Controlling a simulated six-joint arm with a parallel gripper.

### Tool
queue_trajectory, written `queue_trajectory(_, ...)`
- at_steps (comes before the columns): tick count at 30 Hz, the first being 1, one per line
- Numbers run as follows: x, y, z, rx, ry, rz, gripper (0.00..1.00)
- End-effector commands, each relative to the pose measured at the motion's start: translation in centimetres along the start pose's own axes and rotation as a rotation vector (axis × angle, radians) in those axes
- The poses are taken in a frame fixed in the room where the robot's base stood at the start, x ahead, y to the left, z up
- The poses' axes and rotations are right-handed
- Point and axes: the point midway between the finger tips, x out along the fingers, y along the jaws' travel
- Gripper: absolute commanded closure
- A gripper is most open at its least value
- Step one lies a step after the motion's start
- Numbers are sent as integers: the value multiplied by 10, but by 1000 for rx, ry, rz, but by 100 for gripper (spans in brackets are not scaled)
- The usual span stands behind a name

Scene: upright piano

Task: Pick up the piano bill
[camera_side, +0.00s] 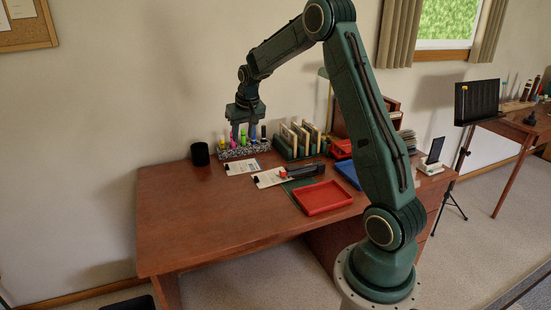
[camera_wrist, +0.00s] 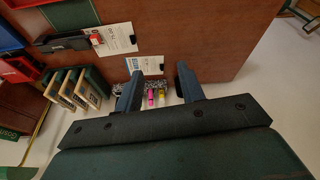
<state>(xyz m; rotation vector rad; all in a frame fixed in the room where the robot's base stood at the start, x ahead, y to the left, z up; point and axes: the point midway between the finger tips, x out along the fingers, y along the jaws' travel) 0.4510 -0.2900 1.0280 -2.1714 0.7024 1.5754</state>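Two white printed papers lie on the desk, and I cannot read which one is the piano bill. One paper (camera_side: 241,168) lies just in front of the pen holder; it also shows in the wrist view (camera_wrist: 146,66). The other paper (camera_side: 269,179) lies nearer and to the right, beside a black stapler-like object; in the wrist view this paper (camera_wrist: 117,40) has a red and a dark piece at its edge. My gripper (camera_side: 243,137) hangs over the pen holder at the back of the desk. In the wrist view its two fingers (camera_wrist: 158,84) are apart with nothing held.
The speckled pen holder (camera_side: 247,151) with several bright markers stands under my gripper. A black cup (camera_side: 200,154) is to its left, and a rack of upright cards (camera_side: 297,140) to its right. A red tray (camera_side: 322,197) lies nearer. The desk's left part (camera_side: 185,215) is clear.

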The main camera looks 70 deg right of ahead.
Motion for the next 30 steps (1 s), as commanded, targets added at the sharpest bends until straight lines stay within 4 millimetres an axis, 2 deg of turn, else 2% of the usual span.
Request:
queue_trajectory(1,16,11,-5,21,-9,8,61)
queue_trajectory(6,62,42,-17,81,-26,27,61)
queue_trajectory(12,103,70,-22,131,-40,43,61)
queue_trajectory(18,118,82,-23,150,-43,49,61)
queue_trajectory(25,120,82,-23,150,-43,49,61)
queue_trajectory(30,132,82,-22,150,-44,49,61)
